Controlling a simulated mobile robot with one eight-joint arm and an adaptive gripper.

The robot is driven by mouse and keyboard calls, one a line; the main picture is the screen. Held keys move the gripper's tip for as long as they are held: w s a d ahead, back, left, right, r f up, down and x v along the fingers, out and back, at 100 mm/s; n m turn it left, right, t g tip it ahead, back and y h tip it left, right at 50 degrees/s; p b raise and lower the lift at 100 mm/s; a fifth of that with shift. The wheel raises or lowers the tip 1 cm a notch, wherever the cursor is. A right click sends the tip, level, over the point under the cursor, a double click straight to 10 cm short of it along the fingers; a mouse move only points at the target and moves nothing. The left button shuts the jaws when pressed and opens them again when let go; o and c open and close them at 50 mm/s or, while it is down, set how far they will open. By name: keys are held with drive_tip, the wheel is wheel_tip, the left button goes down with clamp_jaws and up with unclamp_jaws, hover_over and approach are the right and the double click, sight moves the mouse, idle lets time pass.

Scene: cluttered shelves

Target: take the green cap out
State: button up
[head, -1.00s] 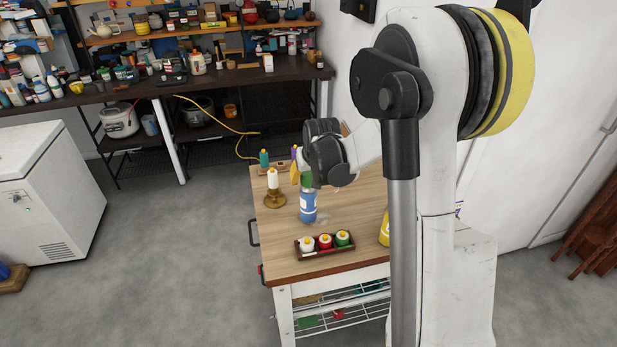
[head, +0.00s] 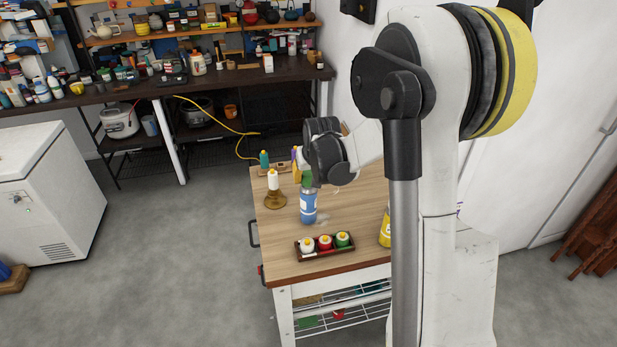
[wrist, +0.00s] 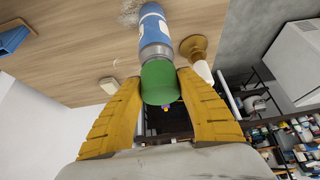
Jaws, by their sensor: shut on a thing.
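The green cap (wrist: 160,82) is between the two yellow fingers of my gripper (wrist: 158,86), which is shut on it. The cap meets the grey neck of a blue bottle (wrist: 153,25) in the wrist view; I cannot tell whether it is loose from it. In the head view the bottle (head: 308,207) stands upright on the wooden cart top, with the cap (head: 307,181) at its top. My gripper (head: 306,178) is at the bottle's top there, its fingers partly hidden by my wrist.
A white bottle on a brown stand (head: 275,198) is to the left. A yellow bottle (head: 385,230) is at right, partly behind my arm.

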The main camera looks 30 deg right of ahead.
drive_tip(key=shift+r+p, duration=2)
drive_tip(key=shift+r, duration=1.2)
drive_tip(key=shift+f, duration=0.1)
